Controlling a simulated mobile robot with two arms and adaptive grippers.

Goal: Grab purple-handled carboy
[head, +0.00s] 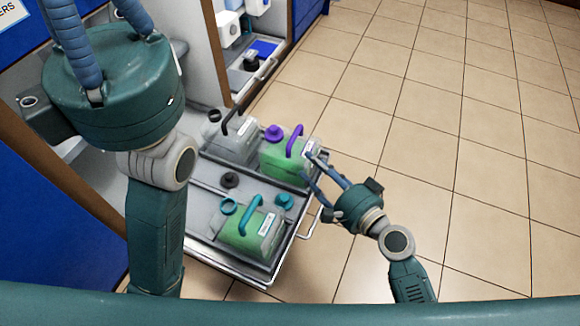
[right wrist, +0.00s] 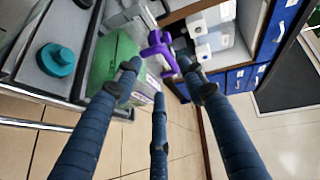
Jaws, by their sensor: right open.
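The purple-handled carboy (head: 279,161) holds green liquid and stands upright at the back right of a pull-out tray. Its purple handle (head: 295,141) is on top, with a purple cap (head: 273,132) beside it. My right gripper (head: 312,168) is open, just right of this carboy, with its fingers pointing toward it. In the right wrist view, the purple handle (right wrist: 160,50) appears just beyond and between the spread fingertips (right wrist: 160,72); the green body (right wrist: 108,68) is left of them. My left gripper (head: 100,45) is large at upper left; its fingertips are out of frame.
A teal-handled carboy (head: 250,232) stands at the tray's front. A grey carboy with a black handle (head: 233,135) stands left of the purple one. The tray (head: 200,228) has a metal bar handle (head: 312,222) on its right side. Open tiled floor lies to the right.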

